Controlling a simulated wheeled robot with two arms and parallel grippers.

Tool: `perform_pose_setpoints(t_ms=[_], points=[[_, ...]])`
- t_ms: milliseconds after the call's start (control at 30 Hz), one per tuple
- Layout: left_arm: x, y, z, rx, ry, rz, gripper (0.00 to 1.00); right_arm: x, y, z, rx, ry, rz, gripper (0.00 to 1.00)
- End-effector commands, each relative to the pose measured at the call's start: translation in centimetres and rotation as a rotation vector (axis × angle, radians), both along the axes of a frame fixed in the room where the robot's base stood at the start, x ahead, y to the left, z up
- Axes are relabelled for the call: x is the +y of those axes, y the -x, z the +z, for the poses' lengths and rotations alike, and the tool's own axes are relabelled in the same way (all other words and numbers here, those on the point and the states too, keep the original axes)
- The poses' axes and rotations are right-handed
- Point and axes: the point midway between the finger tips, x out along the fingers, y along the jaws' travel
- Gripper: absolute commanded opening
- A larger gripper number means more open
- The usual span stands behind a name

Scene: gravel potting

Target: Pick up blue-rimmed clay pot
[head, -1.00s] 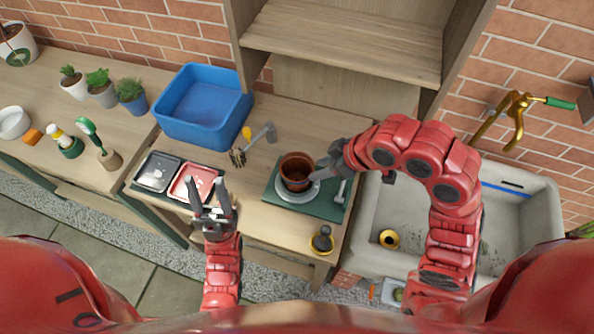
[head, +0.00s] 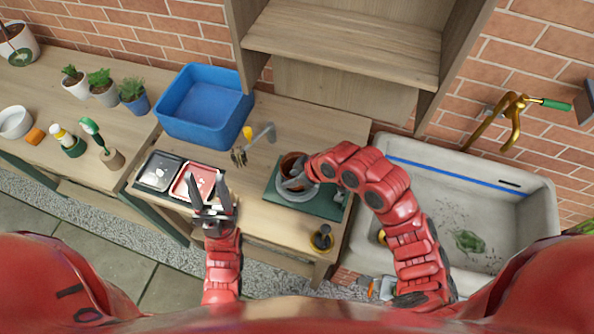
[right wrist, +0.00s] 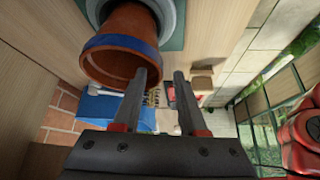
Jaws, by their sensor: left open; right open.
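The clay pot (head: 293,160) is brown and stands on a pale saucer (head: 297,196) on the green mat (head: 327,207). In the head view my right gripper (head: 291,180) partly hides it. In the right wrist view the pot (right wrist: 128,28) shows its blue rim and open mouth at upper left. My right gripper (right wrist: 159,74) is open there, with its left fingertip overlapping the pot's edge in the picture; I cannot tell whether it touches. No pot wall is clearly between the fingers. My left gripper (head: 207,180) is open and empty in front of the trays.
A black tray (head: 158,171) and a red tray (head: 185,193) lie left of the mat. A blue bin (head: 204,105) stands behind, with small tools (head: 240,155) in front. A dark yellow-based object (head: 322,239) stands near the front edge. The sink (head: 480,200) is at right.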

Motion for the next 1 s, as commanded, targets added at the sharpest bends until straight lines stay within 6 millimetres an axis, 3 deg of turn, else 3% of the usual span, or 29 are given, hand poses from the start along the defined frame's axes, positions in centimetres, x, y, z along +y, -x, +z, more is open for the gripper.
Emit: perform_pose_setpoints(t_ms=[333,567,1000], points=[[0.0,0.01,0.2,0.0,0.0,0.0,0.5,0.31,-0.22,-0.62,-0.002,-0.001,-0.001,0.41],[0.0,0.01,0.2,0.0,0.0,0.0,0.5,0.28,-0.22,-0.61,-0.002,0.0,-0.001,0.0],[0.0,0.01,0.2,0.0,0.0,0.0,0.5,0.28,-0.18,-0.62,-0.001,-0.001,-0.001,0.0]])
